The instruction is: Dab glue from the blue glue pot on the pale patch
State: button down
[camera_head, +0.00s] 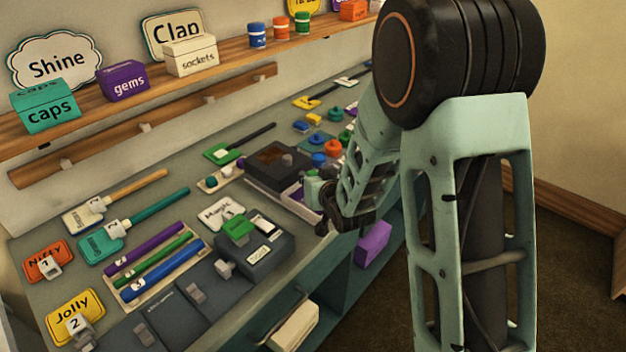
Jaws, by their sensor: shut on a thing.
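My gripper (318,200) is low over the bench's front edge, at the right end of a dark box (262,172) with a pale, drawer-like part (291,196). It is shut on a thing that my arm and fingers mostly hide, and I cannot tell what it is. Behind it stand small round pots, among them a blue pot (318,138), with an orange pot (333,148) beside it. I cannot tell which blue one is the glue pot. No pale patch can be made out with certainty.
Signs, long-handled paddles (128,232) and coloured sticks (155,262) lie on the bench's left part. A grey box with a green top (238,228) stands near the front edge. A shelf (190,82) at the back bears boxes and jars. A purple box (373,243) is below the bench.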

jog(key=shift+s+d, duration=0.1)
dwell(0.3)
jog(key=shift+s+d+b, duration=0.2)
jog(key=shift+d+b, duration=0.05)
jog(key=shift+b, duration=0.1)
jog(key=shift+w+a+b, duration=0.15)
jog(key=shift+a+b, duration=0.1)
jog(key=shift+b, duration=0.1)
jog(key=shift+r+p, duration=1.8)
jog(key=shift+r, duration=1.75)
